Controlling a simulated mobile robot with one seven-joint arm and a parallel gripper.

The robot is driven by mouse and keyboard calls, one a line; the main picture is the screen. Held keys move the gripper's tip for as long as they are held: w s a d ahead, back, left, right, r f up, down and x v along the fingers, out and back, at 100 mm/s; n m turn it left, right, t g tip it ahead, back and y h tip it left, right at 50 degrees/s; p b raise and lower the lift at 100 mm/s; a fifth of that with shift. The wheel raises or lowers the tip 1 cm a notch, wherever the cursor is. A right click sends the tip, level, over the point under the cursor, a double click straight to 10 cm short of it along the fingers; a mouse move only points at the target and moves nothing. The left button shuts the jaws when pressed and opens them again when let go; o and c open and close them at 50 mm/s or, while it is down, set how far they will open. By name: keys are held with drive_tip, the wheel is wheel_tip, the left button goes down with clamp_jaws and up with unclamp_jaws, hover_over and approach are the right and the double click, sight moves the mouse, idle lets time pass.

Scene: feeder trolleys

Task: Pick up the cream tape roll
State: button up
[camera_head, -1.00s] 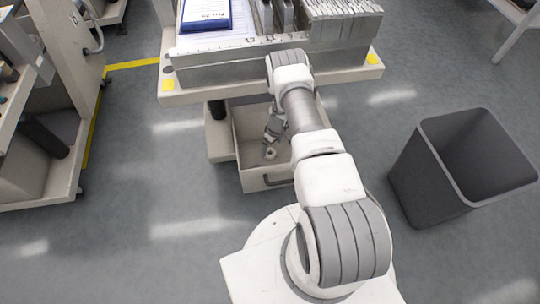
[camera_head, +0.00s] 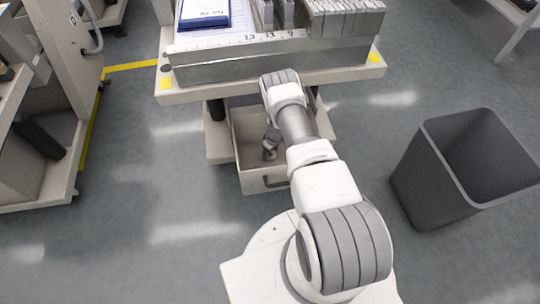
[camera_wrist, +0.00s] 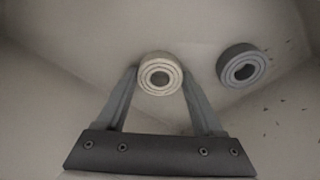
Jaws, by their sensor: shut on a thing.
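The cream tape roll (camera_wrist: 159,78) sits between the fingertips of my gripper (camera_wrist: 160,75) in the wrist view, its ringed face towards the camera. My gripper is shut on it, with one finger on each side. In the head view my arm reaches into the open drawer (camera_head: 240,160) under the trolley, and the gripper there is small and mostly hidden by the arm. I cannot tell from the wrist view whether the roll touches the drawer floor.
A grey tape roll (camera_wrist: 243,64) lies right of the cream one. The trolley top (camera_head: 235,68) overhangs the drawer and carries a blue-framed board (camera_head: 204,14) and metal parts. A dark bin (camera_head: 450,170) stands at right.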

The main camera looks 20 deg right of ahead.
drive_tip(key=c, duration=0.4)
drive_tip(key=shift+o, duration=0.2)
drive_tip(key=shift+r, duration=0.1)
